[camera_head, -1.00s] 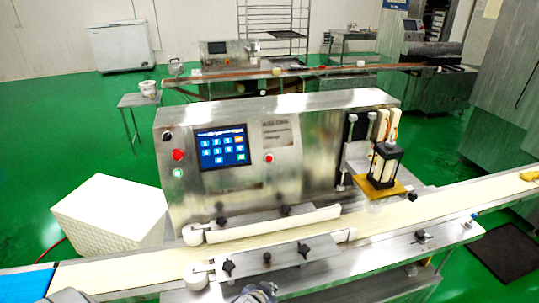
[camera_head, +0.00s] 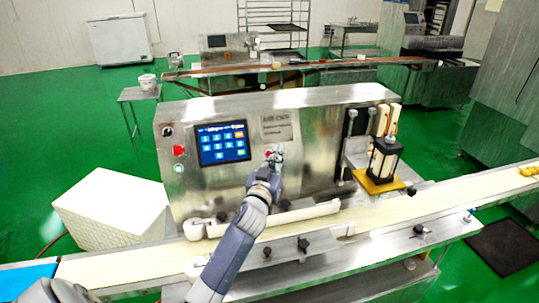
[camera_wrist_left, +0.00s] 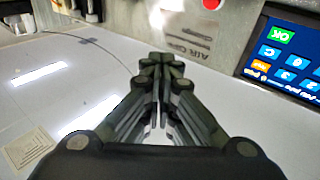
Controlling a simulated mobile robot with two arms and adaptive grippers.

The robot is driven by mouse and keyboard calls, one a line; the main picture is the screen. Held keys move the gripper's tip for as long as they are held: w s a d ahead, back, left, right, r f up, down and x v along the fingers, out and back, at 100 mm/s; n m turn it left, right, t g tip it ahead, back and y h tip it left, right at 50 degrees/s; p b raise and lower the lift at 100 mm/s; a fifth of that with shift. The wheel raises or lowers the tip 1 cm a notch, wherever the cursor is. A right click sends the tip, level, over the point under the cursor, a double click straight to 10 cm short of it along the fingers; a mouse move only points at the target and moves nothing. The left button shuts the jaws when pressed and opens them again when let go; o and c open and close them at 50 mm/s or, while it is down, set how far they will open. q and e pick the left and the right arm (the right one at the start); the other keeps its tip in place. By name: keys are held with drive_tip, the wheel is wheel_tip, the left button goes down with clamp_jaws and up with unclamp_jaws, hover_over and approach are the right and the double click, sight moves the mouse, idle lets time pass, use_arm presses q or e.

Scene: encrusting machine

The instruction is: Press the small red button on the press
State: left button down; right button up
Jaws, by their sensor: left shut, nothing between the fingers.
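The press (camera_head: 310,120) is a steel box with a blue touchscreen (camera_head: 222,144) on its front. The small red button (camera_head: 267,153) is to the right of the screen, partly hidden by my left gripper. My left gripper (camera_head: 274,155) is shut and empty, its tips at or very close to the button. I cannot tell whether they touch it. In the left wrist view the shut fingers (camera_wrist_left: 161,62) point toward the panel, and a red spot shows at the top edge. My right gripper is not in view.
A larger red knob (camera_head: 179,150) and a green-lit button (camera_head: 179,169) are left of the screen. The conveyor belt (camera_head: 110,268) runs along the front under my left forearm. A black-framed unit (camera_head: 384,160) stands on a yellow plate at right.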

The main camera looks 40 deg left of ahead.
sight(269, 154)
use_arm(q)
drive_tip(key=shift+w+a+f, duration=0.1)
drive_tip(key=w+a+f+b, duration=0.3)
drive_tip(key=w+a+b, duration=0.2)
drive_tip(key=shift+a+f, duration=0.4)
idle(0.7)
drive_tip(key=shift+a+f, duration=0.1)
idle(0.7)
drive_tip(key=shift+w+a+b, duration=0.2)
drive_tip(key=shift+w+b, duration=0.05)
drive_tip(key=shift+b, duration=0.05)
